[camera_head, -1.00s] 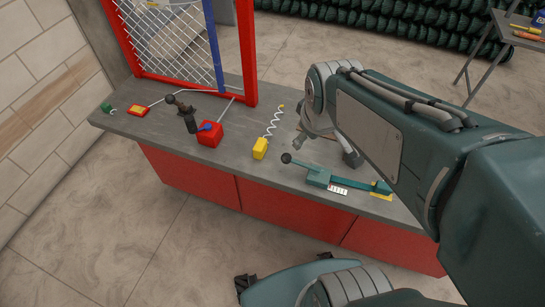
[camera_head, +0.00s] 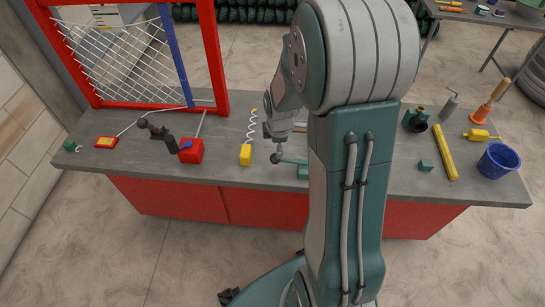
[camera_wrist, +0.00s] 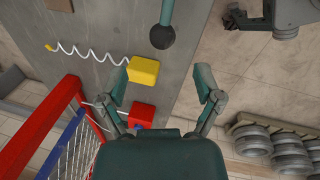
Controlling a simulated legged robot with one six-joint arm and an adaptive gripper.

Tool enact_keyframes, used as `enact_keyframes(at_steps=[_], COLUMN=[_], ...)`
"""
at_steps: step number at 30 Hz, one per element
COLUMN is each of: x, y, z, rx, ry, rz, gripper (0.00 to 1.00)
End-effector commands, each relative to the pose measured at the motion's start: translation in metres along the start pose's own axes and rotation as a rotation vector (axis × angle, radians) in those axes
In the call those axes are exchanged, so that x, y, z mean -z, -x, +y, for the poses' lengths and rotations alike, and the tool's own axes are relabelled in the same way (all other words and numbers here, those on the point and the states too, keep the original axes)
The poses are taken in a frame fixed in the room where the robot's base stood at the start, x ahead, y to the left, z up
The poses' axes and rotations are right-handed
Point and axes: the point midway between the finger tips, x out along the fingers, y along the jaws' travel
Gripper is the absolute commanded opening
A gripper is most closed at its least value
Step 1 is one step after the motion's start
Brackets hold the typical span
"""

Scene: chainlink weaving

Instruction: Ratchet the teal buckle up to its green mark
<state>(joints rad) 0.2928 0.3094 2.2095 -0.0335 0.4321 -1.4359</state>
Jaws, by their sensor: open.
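The teal buckle (camera_head: 302,170) sits on the grey workbench (camera_head: 235,172), mostly hidden behind my arm in the head view. Its lever ends in a dark ball knob (camera_head: 276,158), which sticks out to the left. In the wrist view the ball knob (camera_wrist: 162,36) is ahead of my gripper (camera_wrist: 162,76), roughly centred between the two spread fingers and beyond their tips. My gripper is open and empty. In the head view, my gripper (camera_head: 274,137) is close to the knob; a gap shows between them. The green mark is not visible.
A yellow block (camera_head: 245,154) with a coiled white cord and a red box (camera_head: 191,151) lie left of the knob. A red frame (camera_head: 222,70) with wire mesh stands at the back left. A blue bucket (camera_head: 497,161) and yellow bar (camera_head: 445,152) are at the right.

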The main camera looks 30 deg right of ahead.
Motion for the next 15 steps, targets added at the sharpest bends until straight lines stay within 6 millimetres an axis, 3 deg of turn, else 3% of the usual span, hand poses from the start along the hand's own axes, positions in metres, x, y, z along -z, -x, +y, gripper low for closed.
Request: enact_keyframes(at_steps=[9, 15], x=[0.009, 0.006], y=[-0.052, -0.075], z=[-0.004, -0.003], rx=[0.000, 0.001], ry=[0.004, 0.002], rz=[-0.008, -0.005], gripper=[0.84, 0.84])
